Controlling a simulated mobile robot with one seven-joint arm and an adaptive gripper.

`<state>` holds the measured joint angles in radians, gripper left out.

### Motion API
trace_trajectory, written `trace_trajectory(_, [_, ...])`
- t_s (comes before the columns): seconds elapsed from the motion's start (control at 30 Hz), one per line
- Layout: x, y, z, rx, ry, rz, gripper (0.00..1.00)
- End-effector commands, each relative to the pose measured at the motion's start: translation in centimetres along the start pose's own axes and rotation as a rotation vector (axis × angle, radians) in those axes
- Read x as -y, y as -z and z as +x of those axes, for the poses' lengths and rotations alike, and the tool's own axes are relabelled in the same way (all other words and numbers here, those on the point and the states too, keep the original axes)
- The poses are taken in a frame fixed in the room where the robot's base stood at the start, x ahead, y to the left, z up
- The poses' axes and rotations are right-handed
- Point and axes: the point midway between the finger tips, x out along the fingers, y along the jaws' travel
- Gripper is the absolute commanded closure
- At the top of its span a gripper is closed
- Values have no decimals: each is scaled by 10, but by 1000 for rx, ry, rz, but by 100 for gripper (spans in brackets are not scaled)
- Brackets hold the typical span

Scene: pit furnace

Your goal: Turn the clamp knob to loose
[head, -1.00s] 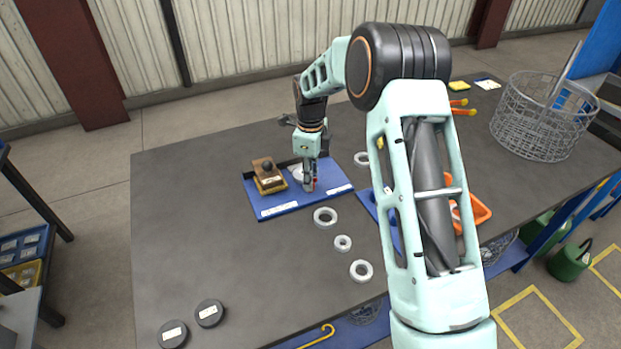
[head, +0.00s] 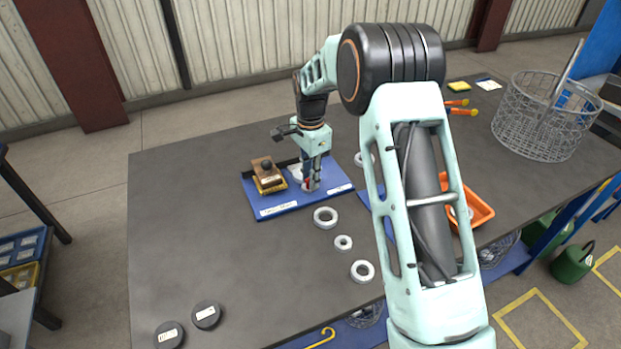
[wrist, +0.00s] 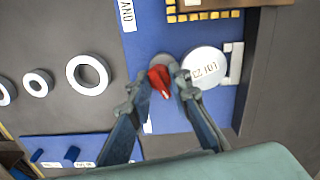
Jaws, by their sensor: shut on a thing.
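The red clamp knob (wrist: 160,80) sits on a round grey base on the blue board (head: 275,208). In the wrist view it has a pointed, wedge-like shape, with its narrow end toward the bottom of the picture. My gripper (head: 309,187) points down over the board, and its two fingers (wrist: 157,86) are at either side of the knob, shut on it. In the head view the fingers hide most of the knob. A white labelled disc (wrist: 207,70) lies right beside the knob in the wrist view, close to one fingertip.
A brown block with a black knob (head: 266,165) stands on the board's left. White rings (head: 325,217) lie in front, and two black discs (head: 206,315) at front left. An orange tray (head: 478,208) and a wire basket (head: 545,120) are on the right.

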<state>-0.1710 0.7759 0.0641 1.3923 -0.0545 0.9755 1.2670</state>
Motion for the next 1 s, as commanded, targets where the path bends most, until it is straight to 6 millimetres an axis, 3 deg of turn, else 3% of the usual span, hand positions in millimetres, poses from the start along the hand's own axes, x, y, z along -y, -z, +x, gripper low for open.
trace_trajectory(1.0, [1,0,-2,-2,4,-935,100])
